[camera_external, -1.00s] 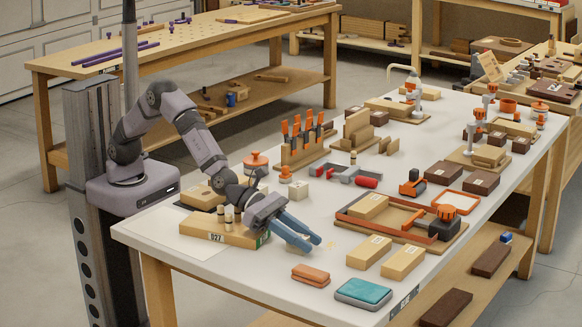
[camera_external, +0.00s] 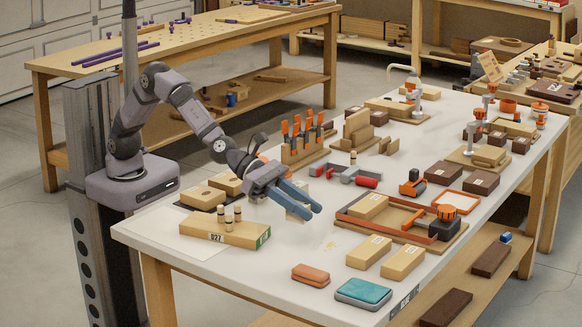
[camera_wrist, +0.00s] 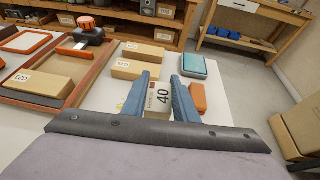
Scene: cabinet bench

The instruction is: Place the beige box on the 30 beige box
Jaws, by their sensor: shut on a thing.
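My gripper (camera_external: 300,203) is shut on a small beige box (camera_wrist: 160,98) with a label reading 40. Its two blue-grey fingers stand on either side of this box, above the table's left half. In the outside view, part of the held box (camera_external: 298,213) shows below the fingers. Two longer beige boxes, a rear one (camera_external: 368,252) and a front one (camera_external: 402,262), lie on the table right of the gripper. They also show in the wrist view beyond the fingers. Another beige box (camera_external: 370,206) lies in an orange-edged tray (camera_external: 352,221). I cannot read which label says 30.
A teal-topped case (camera_external: 363,292) and an orange-brown box (camera_external: 311,275) lie near the front edge. A long 027 box (camera_external: 225,229) with small upright cylinders stands at left. Orange-handled tools (camera_external: 297,130) stand behind. The table between the gripper and the front boxes is clear.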

